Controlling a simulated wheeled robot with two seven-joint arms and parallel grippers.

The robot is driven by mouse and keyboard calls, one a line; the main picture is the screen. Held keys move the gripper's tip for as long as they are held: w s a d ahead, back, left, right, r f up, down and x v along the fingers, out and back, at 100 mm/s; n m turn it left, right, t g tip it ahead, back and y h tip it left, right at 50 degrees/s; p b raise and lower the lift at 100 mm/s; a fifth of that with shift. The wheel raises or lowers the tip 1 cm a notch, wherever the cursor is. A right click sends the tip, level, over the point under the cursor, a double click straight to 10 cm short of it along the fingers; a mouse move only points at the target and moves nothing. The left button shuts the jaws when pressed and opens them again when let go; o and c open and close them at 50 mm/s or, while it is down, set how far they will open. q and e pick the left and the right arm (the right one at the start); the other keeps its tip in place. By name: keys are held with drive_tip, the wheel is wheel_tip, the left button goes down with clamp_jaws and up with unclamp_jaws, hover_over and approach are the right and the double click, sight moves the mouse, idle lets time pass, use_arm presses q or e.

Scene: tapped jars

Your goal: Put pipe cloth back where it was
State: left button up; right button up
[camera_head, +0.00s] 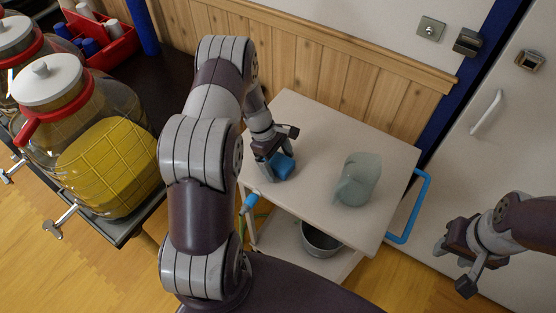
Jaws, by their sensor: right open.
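A small blue cloth (283,168), which looks like the pipe cloth, is at the left part of the white cart top (310,125). My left gripper (275,157) is right at the cloth, pointing down over it, and partly hides it. I cannot tell whether its fingers are closed on the cloth or only around it, nor whether the cloth rests on the top. My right gripper (454,265) is open and empty at the lower right, apart from the cart.
A pale green translucent pitcher (357,180) stands on the cart top, right of the cloth. A metal pot (320,240) is on the lower shelf. A blue handle (411,210) juts from the cart's right. Tapped glass jars (100,140) and a red caddy (115,42) stand left.

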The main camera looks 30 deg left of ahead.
use_arm(q)
drive_tip(key=d+v, duration=0.1)
drive_tip(key=v, duration=1.1)
drive_tip(key=s+d+r+m+t+y, duration=0.1)
drive_tip(key=s+d+r+m+y, duration=0.1)
drive_tip(key=s+d+m, duration=0.3)
drive_tip(key=s+d+r+m+y, duration=0.2)
drive_tip(key=s+d+r+m, duration=0.3)
drive_tip(key=s+m, duration=0.4)
drive_tip(key=d+m, duration=0.1)
drive_tip(key=m, duration=0.2)
drive_tip(key=shift+d+t+b, duration=0.3)
drive_tip(key=shift+t, duration=0.1)
